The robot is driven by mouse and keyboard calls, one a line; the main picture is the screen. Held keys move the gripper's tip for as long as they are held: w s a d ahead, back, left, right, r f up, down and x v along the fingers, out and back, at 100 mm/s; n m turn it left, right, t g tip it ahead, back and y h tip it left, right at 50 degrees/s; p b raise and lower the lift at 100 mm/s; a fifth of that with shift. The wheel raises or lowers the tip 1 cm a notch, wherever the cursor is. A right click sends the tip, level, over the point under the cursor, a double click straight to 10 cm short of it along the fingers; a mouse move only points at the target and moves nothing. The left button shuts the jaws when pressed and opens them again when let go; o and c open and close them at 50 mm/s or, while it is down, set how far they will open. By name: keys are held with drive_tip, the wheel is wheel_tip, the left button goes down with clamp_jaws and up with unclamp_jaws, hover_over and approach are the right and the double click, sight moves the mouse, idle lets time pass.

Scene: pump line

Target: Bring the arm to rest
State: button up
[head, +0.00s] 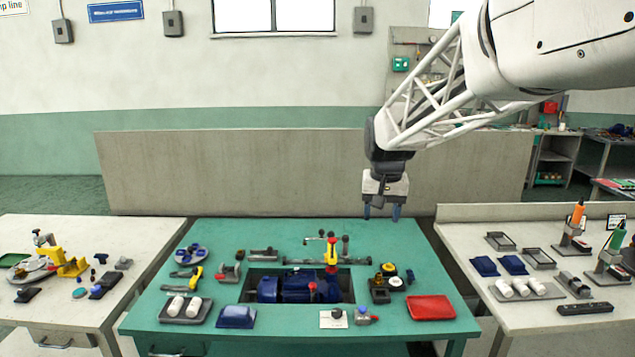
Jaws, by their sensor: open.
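My gripper (381,211) hangs from my white arm, pointing down with two blue fingertips. It is open, with nothing seen between the fingers. In the picture it shows over the back right edge of the green table (220,255), in front of the grey panel. It appears to be above the tabletop and apart from the objects on it. A blue motor or pump (292,287) lies in a dark recess in the middle of the green table.
A yellow-handled tool (331,258) stands behind the recess. A red tray (431,307) lies front right, a tray with white rolls (185,309) front left. Cluttered side tables (35,320) and (510,325) flank the green one. A grey partition (230,170) stands behind.

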drive_tip(key=s+d+f, duration=0.1)
drive_tip(key=s+f, duration=0.1)
drive_tip(key=s, duration=1)
drive_tip(key=s+d+f+n, duration=0.1)
drive_tip(key=s+f, duration=0.2)
drive_tip(key=s, duration=0.9)
drive_tip(key=s+d+f+t, duration=0.1)
drive_tip(key=s+f, duration=0.1)
drive_tip(key=s, duration=1)
drive_tip(key=shift+s+d+f, duration=0.15)
drive_tip(key=shift+d+f, duration=0.05)
drive_tip(key=shift+d, duration=0.2)
